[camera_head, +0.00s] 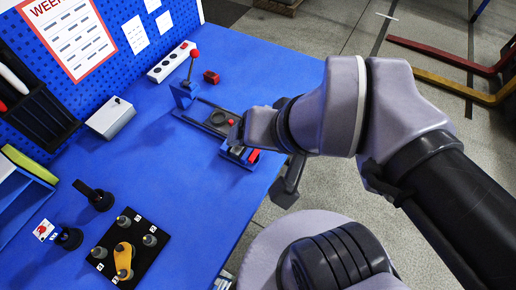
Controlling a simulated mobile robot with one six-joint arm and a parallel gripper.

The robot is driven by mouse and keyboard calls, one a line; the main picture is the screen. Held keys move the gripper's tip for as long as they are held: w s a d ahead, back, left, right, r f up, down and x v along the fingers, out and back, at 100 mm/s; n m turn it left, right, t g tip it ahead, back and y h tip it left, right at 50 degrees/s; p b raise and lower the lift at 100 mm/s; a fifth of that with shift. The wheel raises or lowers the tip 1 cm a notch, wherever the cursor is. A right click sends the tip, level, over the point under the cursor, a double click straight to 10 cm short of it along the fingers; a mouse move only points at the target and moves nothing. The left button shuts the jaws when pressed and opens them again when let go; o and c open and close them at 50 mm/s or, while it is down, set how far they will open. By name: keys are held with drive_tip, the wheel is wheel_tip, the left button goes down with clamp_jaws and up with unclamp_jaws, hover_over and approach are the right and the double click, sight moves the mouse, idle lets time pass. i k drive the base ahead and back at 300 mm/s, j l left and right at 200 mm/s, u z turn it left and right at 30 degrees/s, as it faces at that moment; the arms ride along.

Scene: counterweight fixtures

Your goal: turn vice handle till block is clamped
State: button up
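A blue vice-like fixture (226,152) sits near the right edge of the blue table, with a small red part (254,156) at its right end. My gripper (238,134) is right over this fixture. I cannot tell whether the gripper touches the handle. The fingers are too small and hidden to show whether they are open or shut. The vice handle and the block cannot be made out clearly, so I cannot tell whether the block is clamped.
A small red block (211,77) lies nearby. A black board (124,247) with several knobs is at the front left. The middle of the blue table (165,170) is clear.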

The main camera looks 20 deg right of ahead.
sight(254, 157)
drive_tip(key=l+u, duration=0.4)
drive_tip(key=k+l+u, duration=0.15)
drive_tip(key=l+u, duration=0.25)
